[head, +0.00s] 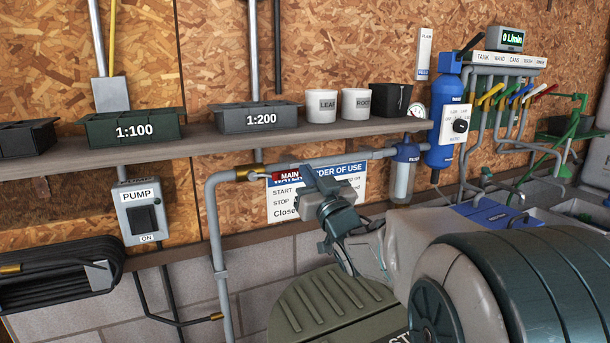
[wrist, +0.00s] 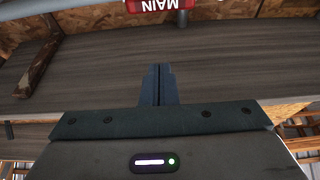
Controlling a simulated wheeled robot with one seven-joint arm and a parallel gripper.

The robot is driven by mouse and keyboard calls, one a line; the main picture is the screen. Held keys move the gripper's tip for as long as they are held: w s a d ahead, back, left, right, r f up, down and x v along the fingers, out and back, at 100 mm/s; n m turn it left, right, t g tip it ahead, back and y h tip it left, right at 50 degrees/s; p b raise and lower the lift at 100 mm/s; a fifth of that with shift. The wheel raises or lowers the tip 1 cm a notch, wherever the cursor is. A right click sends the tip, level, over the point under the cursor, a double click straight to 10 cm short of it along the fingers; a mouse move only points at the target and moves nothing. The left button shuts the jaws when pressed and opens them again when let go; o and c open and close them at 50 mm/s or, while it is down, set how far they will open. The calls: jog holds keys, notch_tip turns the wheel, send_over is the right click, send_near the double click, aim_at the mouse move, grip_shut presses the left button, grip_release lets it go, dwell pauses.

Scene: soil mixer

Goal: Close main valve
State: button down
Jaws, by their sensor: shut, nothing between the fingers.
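The main valve sits on the grey pipe under the shelf, with a brass body (head: 250,172) and a red tag reading MAIN (head: 288,177). The red MAIN tag (wrist: 152,5) also shows upside down at the top edge of the wrist view. My gripper (head: 309,176) is just right of the tag in the head view and hides what lies behind it. In the wrist view my gripper's fingers (wrist: 158,70) are together and empty, with the tag beyond their tips. I cannot tell whether they touch the valve or how its lever is turned.
The shelf (head: 180,147) with bins and pots runs above the pipe. A blue filter (head: 404,170) stands right of my gripper. A pump switch box (head: 144,210) is at left. The flow display (head: 512,38) reads 0 L/min. A sign (head: 283,207) is partly covered behind my gripper.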

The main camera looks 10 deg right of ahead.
notch_tip(320, 180, up, 3)
jog(key=p, duration=0.3)
send_over(277, 174)
jog(key=d, duration=0.4)
jog(key=shift+s+f, duration=0.25)
jog(key=shift+f, duration=0.85)
jog(key=shift+s+f, duration=0.2)
jog(key=shift+f, duration=0.9)
jog(key=shift+a+f, duration=0.1)
jog(key=shift+a, duration=0.05)
